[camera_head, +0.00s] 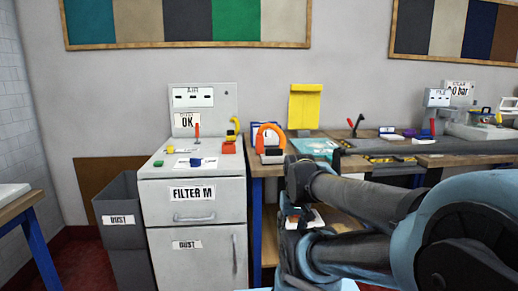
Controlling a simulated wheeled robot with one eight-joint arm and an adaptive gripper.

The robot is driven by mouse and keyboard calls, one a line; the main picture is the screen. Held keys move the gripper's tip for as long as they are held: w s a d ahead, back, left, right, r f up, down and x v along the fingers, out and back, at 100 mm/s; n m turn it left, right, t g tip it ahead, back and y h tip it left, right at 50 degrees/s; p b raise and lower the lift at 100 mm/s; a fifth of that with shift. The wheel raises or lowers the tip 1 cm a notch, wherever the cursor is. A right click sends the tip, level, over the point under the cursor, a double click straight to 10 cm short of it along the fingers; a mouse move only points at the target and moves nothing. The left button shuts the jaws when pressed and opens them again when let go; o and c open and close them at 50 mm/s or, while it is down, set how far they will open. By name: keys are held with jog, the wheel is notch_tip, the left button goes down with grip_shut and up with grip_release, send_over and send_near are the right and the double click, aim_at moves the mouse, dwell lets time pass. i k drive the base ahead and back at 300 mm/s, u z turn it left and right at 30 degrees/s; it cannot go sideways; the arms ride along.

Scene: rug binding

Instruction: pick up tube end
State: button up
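A long dark grey bar, like a tube, (440,147) lies across the workbench at the right and runs out of the picture. I cannot tell for sure whether this is the tube of the task. My blue and grey arm fills the lower right and hides part of the bench. My gripper cannot be made out in this view.
A grey cabinet marked FILTER M (193,212) stands left of the bench, beside a dark dust bin (122,236). An orange-handled device (270,143) and a yellow upright panel (304,106) are on the bench's left part. A table corner (22,206) is at far left.

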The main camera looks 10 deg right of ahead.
aim_at(259, 137)
jog(key=k, duration=1.3)
jog(key=u, duration=0.2)
jog(key=i, duration=1.8)
jog(key=z, duration=0.75)
